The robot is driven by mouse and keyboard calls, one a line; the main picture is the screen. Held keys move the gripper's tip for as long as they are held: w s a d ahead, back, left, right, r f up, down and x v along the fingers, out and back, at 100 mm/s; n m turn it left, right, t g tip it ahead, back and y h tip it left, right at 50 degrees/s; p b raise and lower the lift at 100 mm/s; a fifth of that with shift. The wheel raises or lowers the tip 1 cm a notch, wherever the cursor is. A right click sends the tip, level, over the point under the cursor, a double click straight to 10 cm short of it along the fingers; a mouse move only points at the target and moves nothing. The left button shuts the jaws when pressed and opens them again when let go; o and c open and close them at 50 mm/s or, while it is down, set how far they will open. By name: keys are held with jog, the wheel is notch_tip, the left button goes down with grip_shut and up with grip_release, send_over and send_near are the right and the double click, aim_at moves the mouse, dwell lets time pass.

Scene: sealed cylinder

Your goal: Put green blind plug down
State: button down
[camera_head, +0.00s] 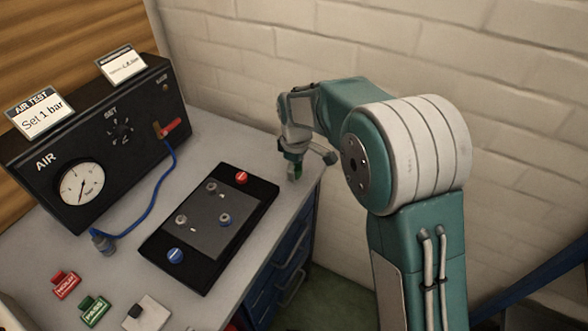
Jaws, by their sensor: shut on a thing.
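My gripper (294,153) is at the back right of the bench, near its right edge. It points down and is shut on the green blind plug (295,170). The plug shows as a small green piece below the fingers, at or just above the bench top; I cannot tell whether it touches. My gripper partly hides it.
A black plate (205,271) with fittings and red and blue knobs lies left of my gripper. A black air test box (105,150) with a gauge stands behind it, with a blue hose (152,205). Red (66,284) and green (93,311) labelled pieces lie at front left. The wall is close behind.

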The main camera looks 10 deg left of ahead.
jog(key=shift+a+f, duration=0.45)
jog(key=shift+f, duration=0.1)
jog(key=shift+c, duration=1.5)
grip_release()
jog(key=shift+d, duration=0.35)
